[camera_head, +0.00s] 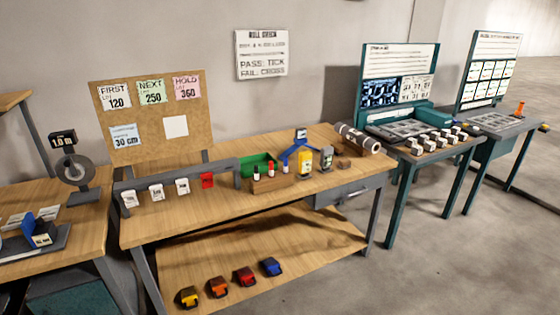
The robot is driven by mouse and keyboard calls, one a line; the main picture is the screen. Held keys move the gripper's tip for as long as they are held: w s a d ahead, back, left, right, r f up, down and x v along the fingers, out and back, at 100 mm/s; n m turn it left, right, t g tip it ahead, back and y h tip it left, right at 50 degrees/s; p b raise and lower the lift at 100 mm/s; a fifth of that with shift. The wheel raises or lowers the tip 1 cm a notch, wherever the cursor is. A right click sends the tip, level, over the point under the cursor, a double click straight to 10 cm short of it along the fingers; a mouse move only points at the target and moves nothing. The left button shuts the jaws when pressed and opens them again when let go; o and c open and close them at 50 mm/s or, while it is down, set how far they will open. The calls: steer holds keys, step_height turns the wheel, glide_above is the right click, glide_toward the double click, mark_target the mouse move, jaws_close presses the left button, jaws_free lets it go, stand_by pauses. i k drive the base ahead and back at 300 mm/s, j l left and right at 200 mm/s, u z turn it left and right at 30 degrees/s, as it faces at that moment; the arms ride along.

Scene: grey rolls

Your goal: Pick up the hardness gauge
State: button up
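Two small upright handheld devices stand near the right end of the middle wooden workbench: a yellow one with a pale face (305,161) and a dark grey one (327,159) just to its right. Either could be the hardness gauge; their labels are too small to read, so I cannot tell which. Behind them is a blue legged stand (299,151) with a small dark head on top. Nothing visible holds any of these. My gripper does not show in this view.
A wooden block with small bottles (272,183) and a green bin (258,165) lie left of the devices. A grey roll (357,139) lies at the bench's right end. A grey rail with hanging tags (178,172) runs along the left. The bench's front strip (222,216) is clear.

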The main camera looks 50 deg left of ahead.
mark_target(327, 152)
steer(key=u, duration=1.4)
steer(key=z, duration=3.6)
steer(key=u, duration=3.6)
steer(key=i+z, duration=0.1)
steer(key=i, duration=0.45)
steer(key=i+j+z, duration=0.15)
steer(key=i, duration=0.4)
